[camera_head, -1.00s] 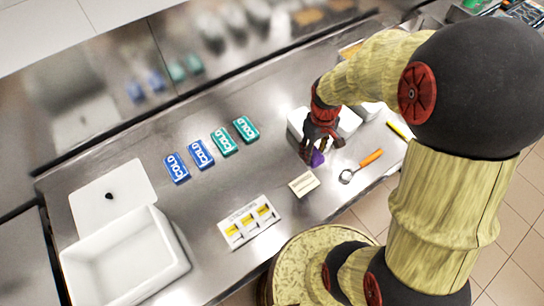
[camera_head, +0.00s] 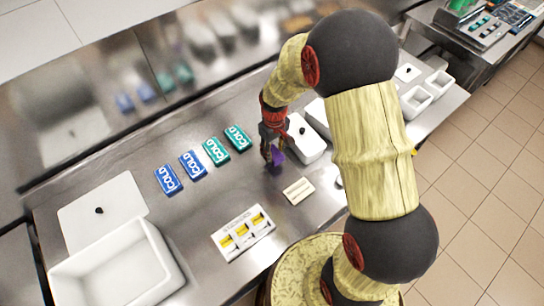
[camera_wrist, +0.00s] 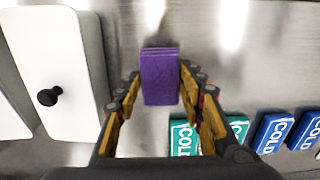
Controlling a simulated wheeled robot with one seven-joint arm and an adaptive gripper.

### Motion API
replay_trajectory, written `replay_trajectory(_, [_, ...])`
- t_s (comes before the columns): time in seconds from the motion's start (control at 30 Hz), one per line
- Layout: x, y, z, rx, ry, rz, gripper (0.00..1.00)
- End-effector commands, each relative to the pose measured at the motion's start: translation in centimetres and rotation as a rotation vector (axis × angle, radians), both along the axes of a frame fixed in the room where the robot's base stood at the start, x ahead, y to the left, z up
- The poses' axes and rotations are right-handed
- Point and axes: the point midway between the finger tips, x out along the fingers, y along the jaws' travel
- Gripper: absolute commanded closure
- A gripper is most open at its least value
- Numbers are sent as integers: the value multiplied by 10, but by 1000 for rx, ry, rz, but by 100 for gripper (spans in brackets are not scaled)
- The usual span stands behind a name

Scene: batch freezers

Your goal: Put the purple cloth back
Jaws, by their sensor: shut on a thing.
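The purple cloth (camera_head: 277,157) is a small folded block held in my gripper (camera_head: 272,155). In the wrist view the purple cloth (camera_wrist: 160,77) sits between the fingertips of my gripper (camera_wrist: 161,85), with its layered folded edge at the top. The gripper is shut on it, above the steel counter (camera_head: 230,180). In the head view the fingers partly hide the cloth, and its height over the counter is hard to judge.
A white lidded container (camera_head: 304,138) stands just right of the gripper. Teal and blue COLD packs (camera_head: 215,150) lie to the left. A cream block (camera_head: 298,190) and a card with yellow pieces (camera_head: 243,233) lie nearer the front. A white open bin (camera_head: 120,268) stands front left.

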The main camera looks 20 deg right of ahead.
Motion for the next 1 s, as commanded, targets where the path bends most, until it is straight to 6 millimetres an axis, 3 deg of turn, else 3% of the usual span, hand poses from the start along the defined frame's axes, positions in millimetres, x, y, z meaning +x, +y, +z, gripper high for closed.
replay_trajectory(0.17, [6,4,-8,0,1,0,85])
replay_trajectory(0.4, [7,5,-39,0,2,-1,85])
replay_trajectory(0.8, [7,5,-44,0,0,-1,85])
replay_trajectory(0.83, [7,5,-44,0,0,-1,60])
replay_trajectory(1.0, [7,5,-43,0,0,-1,51])
